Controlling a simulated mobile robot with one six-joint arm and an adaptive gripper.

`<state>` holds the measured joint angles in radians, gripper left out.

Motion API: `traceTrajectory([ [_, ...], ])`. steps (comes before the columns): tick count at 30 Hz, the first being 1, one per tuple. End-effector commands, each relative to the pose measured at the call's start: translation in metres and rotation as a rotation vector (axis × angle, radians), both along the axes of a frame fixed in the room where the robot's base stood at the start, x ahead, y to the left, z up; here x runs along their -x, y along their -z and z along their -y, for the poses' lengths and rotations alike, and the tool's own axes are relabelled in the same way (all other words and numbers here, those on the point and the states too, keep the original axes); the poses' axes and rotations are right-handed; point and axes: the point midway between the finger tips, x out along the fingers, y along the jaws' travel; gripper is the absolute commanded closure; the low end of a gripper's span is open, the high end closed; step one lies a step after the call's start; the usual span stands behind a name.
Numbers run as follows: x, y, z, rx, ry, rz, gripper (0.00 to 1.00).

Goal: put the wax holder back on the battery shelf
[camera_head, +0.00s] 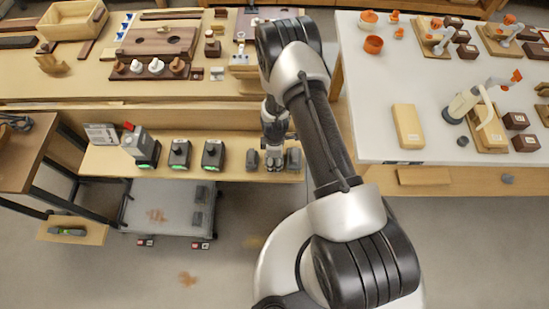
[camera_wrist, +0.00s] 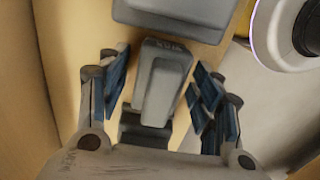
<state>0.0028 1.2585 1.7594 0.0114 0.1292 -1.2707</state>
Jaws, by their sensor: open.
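A grey tapered block (camera_wrist: 163,85) with small, unclear lettering at its far end lies between my fingers in the wrist view. It may be the wax holder, but I cannot read the label surely. My gripper (camera_wrist: 160,95) is open, with a blue-padded finger on each side of the block and gaps visible. In the head view my gripper (camera_head: 275,160) is low over the right end of the battery shelf (camera_head: 230,170), a wooden board under the bench. The block between the fingers is mostly hidden there.
Grey blocks stand left (camera_head: 252,160) and right (camera_head: 293,158) of my gripper. Chargers with green lights (camera_head: 180,154) stand farther left on the shelf. The wooden bench top (camera_head: 200,90) lies behind the shelf; a white table (camera_head: 370,120) is at right.

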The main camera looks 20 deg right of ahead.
Motion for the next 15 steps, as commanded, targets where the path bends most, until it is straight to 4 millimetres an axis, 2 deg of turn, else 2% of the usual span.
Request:
traceTrajectory([
  [5,-0.001,-0.011,0.000,0.000,0.000,0.002,0.41],
  [15,-0.001,-0.084,0.000,0.000,0.000,0.002,0.41],
])
